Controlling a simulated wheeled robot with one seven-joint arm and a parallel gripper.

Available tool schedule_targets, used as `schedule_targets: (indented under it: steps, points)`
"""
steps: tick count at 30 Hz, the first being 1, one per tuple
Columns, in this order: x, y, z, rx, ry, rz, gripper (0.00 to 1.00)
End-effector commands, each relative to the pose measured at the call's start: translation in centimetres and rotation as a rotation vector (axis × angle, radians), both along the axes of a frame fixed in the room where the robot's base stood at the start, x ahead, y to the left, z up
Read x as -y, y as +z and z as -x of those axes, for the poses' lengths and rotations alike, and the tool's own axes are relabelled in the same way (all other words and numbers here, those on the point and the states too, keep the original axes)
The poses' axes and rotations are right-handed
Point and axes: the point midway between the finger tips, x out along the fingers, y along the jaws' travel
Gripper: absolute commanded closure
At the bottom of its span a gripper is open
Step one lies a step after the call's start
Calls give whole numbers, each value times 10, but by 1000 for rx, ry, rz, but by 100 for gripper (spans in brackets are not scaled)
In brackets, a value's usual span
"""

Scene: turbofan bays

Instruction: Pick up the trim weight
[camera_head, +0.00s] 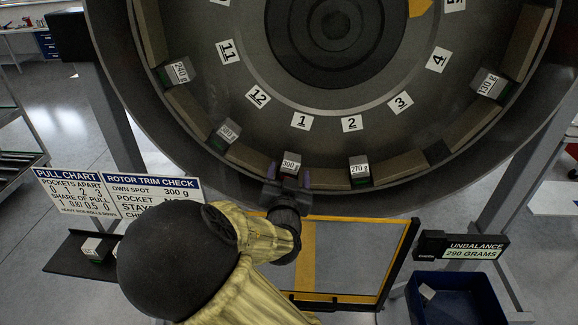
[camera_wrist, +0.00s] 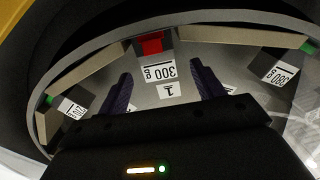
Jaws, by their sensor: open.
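The trim weight marked 300 g (camera_head: 290,163) sits in a pocket on the lower inner rim of the big round fan ring, below the number 1 plate. In the wrist view the weight (camera_wrist: 160,71) shows its upside-down label and a red face, centred between the fingers. My gripper (camera_head: 289,176) is open, with one purple finger on each side of the weight. In the wrist view the gripper (camera_wrist: 163,88) has clear gaps between both fingers and the weight. I cannot tell whether the fingertips reach past its near face.
Other weights sit along the rim: 240 g (camera_head: 180,72), 770 g (camera_head: 359,169) and 130 g (camera_head: 489,84) among them. A loose weight stands on a dark tray (camera_head: 62,258) at left. A blue bin (camera_head: 470,300) and an unbalance display reading 290 grams (camera_head: 462,247) are at right.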

Motion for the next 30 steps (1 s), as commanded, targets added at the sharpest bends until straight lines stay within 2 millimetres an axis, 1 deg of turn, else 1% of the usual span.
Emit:
schedule_targets:
  steps: [5, 10, 15, 18, 30]
  points:
    - [2, 4, -9, 1, -2, 1, 33]
    - [5, 9, -29, 2, -4, 3, 33]
    - [5, 6, -48, 1, -3, 2, 33]
    - [5, 5, -52, 0, -2, 0, 33]
    - [5, 4, -52, 0, -2, -1, 33]
